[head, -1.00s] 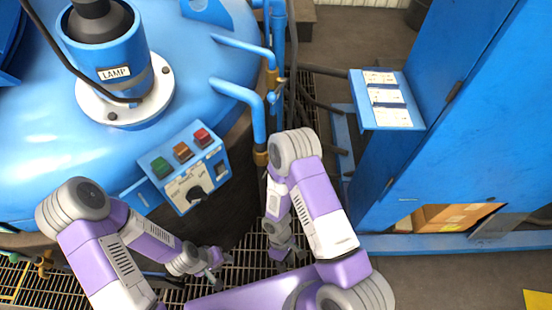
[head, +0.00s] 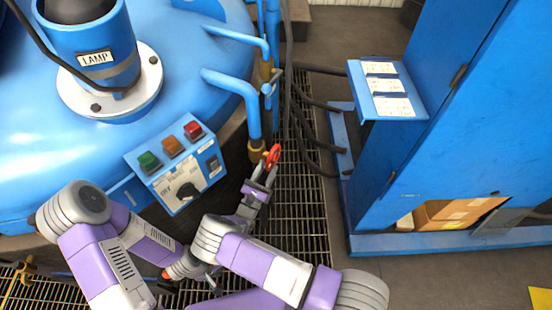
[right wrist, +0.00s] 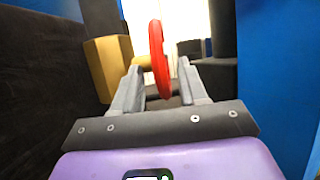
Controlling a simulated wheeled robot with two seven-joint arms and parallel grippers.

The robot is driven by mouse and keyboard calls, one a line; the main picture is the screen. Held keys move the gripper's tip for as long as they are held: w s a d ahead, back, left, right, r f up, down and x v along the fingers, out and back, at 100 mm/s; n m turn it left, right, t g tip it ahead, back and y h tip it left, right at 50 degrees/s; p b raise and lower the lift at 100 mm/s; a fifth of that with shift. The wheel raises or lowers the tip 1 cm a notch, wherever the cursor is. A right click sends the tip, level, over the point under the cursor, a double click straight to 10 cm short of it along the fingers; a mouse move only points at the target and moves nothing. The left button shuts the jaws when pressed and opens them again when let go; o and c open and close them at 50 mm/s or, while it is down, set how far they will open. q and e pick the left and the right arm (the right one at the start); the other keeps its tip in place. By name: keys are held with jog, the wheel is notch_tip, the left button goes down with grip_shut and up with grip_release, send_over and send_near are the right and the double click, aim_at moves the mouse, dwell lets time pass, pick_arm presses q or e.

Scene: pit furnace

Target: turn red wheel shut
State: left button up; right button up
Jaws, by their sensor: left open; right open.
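The red wheel (head: 273,157) sits by the brass fitting at the foot of a blue pipe, above the floor grating. In the right wrist view the red wheel (right wrist: 158,60) shows nearly edge-on, as an upright rim. My right gripper (head: 266,170) is at the wheel. Its two fingers (right wrist: 160,88) are open, with the wheel's lower rim between or just beyond their tips; I cannot tell if they touch it. My left gripper (head: 213,281) is low at the front, partly hidden by my right arm.
Black hoses (head: 300,115) run right of the pipes (head: 240,95). A blue cabinet (head: 430,150) with a sign shelf (head: 388,92) stands right. Grating (head: 305,215) lies below.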

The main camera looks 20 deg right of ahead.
aim_at(273, 157)
jog(key=x, duration=0.5)
jog(key=shift+d+b, duration=0.25)
jog(key=shift+b, duration=0.05)
grip_shut()
